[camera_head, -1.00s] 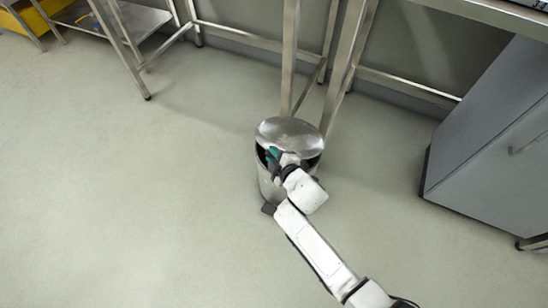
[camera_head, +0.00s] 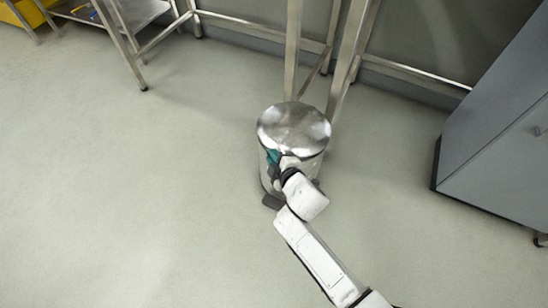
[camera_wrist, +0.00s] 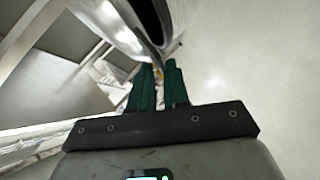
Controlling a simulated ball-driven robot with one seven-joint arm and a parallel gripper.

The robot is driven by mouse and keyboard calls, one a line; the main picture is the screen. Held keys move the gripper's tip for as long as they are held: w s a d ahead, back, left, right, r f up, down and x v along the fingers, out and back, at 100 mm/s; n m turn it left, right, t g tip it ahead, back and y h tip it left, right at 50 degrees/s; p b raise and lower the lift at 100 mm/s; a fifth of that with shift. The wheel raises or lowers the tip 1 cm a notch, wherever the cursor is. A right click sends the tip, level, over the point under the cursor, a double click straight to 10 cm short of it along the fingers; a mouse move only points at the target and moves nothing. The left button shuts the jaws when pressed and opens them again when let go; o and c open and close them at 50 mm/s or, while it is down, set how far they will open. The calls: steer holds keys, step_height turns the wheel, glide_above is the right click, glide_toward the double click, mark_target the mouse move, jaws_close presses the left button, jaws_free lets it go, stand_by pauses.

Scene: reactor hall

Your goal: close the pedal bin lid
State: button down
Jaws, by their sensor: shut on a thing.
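The pedal bin (camera_head: 270,180) is a shiny metal cylinder standing on the floor in the head view. Its round metal lid (camera_head: 294,126) lies over the top and looks nearly level. My gripper (camera_head: 272,156) is at the front left of the lid's rim, with its green fingers partly hidden by my wrist. In the wrist view the fingers (camera_wrist: 159,68) are close together on the lid's thin edge (camera_wrist: 130,38). A dark gap shows beside that edge there. The pedal (camera_head: 271,202) is at the bin's front base, beside my arm.
Metal table legs (camera_head: 293,50) stand right behind the bin. A grey cabinet (camera_head: 500,130) stands at the right. A metal shelf frame (camera_head: 125,45) is at the upper left. The floor left of the bin is clear.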

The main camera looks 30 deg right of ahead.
steer(key=shift+d+f, duration=0.1)
steer(key=shift+f, duration=0.2)
steer(key=c, duration=1.3)
jaws_free()
steer(key=shift+r, duration=0.1)
steer(key=p+v, duration=0.4)
steer(key=v, duration=0.6)
steer(key=shift+s, duration=0.4)
